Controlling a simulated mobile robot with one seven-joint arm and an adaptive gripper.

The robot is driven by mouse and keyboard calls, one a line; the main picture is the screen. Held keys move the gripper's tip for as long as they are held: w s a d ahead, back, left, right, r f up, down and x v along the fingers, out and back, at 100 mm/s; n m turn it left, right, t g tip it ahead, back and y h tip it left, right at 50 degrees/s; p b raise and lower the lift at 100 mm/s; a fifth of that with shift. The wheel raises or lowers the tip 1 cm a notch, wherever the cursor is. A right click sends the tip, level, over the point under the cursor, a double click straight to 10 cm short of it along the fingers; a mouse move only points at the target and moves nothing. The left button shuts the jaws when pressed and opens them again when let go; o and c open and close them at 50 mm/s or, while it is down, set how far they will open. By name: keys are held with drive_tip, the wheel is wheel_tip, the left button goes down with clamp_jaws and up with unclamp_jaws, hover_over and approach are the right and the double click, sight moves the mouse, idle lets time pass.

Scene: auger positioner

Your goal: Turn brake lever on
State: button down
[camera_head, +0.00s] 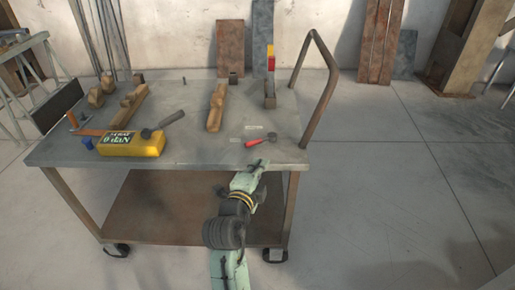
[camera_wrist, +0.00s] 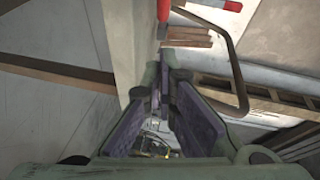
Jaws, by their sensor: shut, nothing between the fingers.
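A small lever (camera_head: 260,140) with a red grip and a dark round end is on the grey cart top, near its front right; I take it for the brake lever. My gripper (camera_head: 257,166) is at the cart's front edge, nearer to me than the lever and apart from it. In the wrist view its two purple-padded fingers (camera_wrist: 166,68) meet at the tips, with nothing between them. A red piece (camera_wrist: 163,10) shows beyond the tips at the top of that view; I cannot tell which object it is. The lever's on or off position cannot be told.
A yellow box-like tool (camera_head: 132,145) lies at the cart's left front. Wooden pieces (camera_head: 216,108) lie farther back. An upright piece with a red and yellow top (camera_head: 270,58) stands at the back right. The cart's bent tube handle (camera_head: 322,95) rises on the right, with open floor beyond.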

sight(259, 152)
drive_tip(key=p+x, duration=0.1)
drive_tip(key=x, duration=0.3)
drive_tip(key=shift+r, duration=0.2)
drive_tip(key=w, duration=0.1)
drive_tip(key=w+a, duration=0.1)
drive_tip(key=w+p, duration=0.1)
drive_tip(key=shift+a+f, duration=0.2)
drive_tip(key=shift+f, duration=0.2)
drive_tip(key=shift+w+a+f, duration=0.2)
drive_tip(key=shift+w, duration=0.15)
